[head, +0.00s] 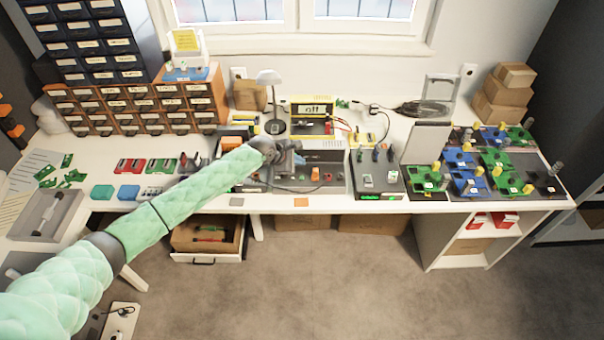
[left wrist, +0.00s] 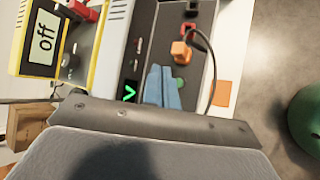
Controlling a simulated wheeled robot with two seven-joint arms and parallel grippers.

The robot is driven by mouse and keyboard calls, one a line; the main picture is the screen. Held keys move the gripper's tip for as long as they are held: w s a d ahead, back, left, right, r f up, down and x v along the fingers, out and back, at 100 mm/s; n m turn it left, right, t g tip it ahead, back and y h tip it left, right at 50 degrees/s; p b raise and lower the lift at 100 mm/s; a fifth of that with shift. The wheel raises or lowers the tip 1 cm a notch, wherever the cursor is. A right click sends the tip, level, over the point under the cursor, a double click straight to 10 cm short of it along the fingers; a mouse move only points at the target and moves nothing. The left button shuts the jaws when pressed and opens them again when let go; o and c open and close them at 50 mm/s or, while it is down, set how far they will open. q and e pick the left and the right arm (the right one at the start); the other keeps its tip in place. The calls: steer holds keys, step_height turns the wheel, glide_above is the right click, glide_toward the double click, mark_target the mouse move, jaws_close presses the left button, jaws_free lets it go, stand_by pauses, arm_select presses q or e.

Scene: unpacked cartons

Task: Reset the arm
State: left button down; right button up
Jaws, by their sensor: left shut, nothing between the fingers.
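My left arm (head: 150,215), in a pale green padded sleeve, reaches from the lower left across the white workbench (head: 345,204). My left gripper (head: 299,159) is over a grey and black device (head: 325,188) near the middle of the bench. In the left wrist view its two blue-grey fingers (left wrist: 162,88) are together, with nothing seen between them. They are over the device's dark panel, partly covering it. I cannot tell whether they touch it. My right gripper is in neither view.
A yellow box (head: 311,109) reading "off" stands behind the gripper. A black device (head: 377,174) is to its right, then several green and blue boards (head: 466,183). Drawer cabinets (head: 140,108) stand at the back left. An orange plug (left wrist: 181,51) with a cable is close to the fingers.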

arm_select(q)
steer(key=shift+r, duration=0.1)
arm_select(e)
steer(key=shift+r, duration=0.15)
